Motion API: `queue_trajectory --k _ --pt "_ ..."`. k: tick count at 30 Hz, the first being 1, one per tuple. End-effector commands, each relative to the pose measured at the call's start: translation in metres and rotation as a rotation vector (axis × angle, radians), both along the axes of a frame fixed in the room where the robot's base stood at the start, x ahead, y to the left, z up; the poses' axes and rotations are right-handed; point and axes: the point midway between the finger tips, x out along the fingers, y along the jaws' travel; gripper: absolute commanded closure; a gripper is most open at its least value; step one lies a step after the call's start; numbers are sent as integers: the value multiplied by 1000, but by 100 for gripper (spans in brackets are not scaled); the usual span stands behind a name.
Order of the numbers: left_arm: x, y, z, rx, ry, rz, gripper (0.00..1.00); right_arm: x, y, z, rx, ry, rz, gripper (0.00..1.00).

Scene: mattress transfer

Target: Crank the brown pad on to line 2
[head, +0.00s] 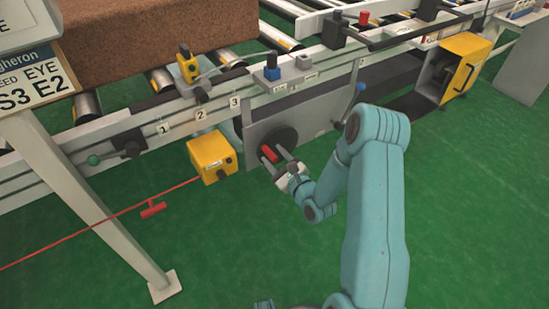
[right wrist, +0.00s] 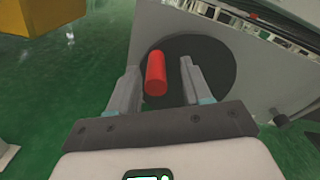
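The brown pad (head: 150,45) lies on the rollers of the conveyor at the upper left of the head view. The number plate 2 (head: 199,115) is on the conveyor's side rail, between plates 1 (head: 163,128) and 3 (head: 235,102). A black crank disc (head: 284,136) with a red handle (head: 269,153) is on a grey panel below the rail. My right gripper (head: 273,160) is open at the handle. In the right wrist view the red handle (right wrist: 156,73) stands between the two fingers, with gaps on both sides. My left gripper is out of view.
A yellow box (head: 212,157) with a red pull cord (head: 120,212) is left of the crank. A white post (head: 95,205) stands at the left. The green floor in front is clear.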

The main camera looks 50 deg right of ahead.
Motion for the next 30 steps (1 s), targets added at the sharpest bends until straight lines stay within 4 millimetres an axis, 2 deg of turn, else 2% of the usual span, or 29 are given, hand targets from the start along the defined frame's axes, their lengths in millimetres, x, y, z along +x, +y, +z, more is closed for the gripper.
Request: queue_trajectory --k 7,11,14,24,30 --pt "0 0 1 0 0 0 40 0 2 0 1 1 5 52" --pt "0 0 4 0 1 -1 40 -13 5 0 3 3 5 52" --pt "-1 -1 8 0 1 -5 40 -34 10 1 5 5 3 52" --pt "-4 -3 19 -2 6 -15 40 -120 30 0 6 5 -1 52" --pt "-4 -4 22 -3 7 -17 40 -150 38 0 3 2 1 52"
